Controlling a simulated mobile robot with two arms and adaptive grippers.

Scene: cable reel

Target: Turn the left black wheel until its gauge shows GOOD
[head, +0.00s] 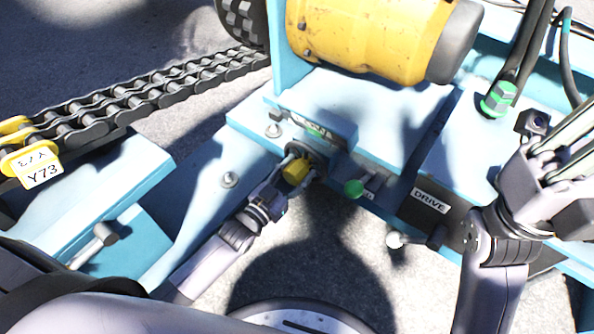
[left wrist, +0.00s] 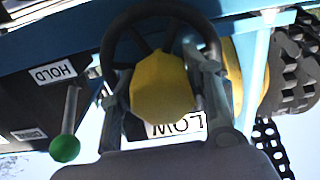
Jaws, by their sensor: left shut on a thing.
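The black wheel (left wrist: 112,47) shows in the left wrist view as a dark rim with a yellow hub (left wrist: 160,85) at its middle. My left gripper (left wrist: 163,95) is shut on this hub, one finger on each side. In the head view my left gripper (head: 296,170) reaches the wheel at the front of the blue machine, and the hub (head: 295,172) shows between its fingers. A white gauge label (left wrist: 188,125) behind the wheel reads LOW, upside down and partly covered. My right gripper (head: 560,150) is at the right edge, apart from the wheel; its fingertips are unclear.
A green-knobbed lever (head: 354,188) stands just right of the wheel. A HOLD label (left wrist: 57,73) is near it. A DRIVE label (head: 430,201) and a white-knobbed lever (head: 395,240) are farther right. A yellow motor (head: 370,35) sits behind, and a heavy chain (head: 150,95) runs left.

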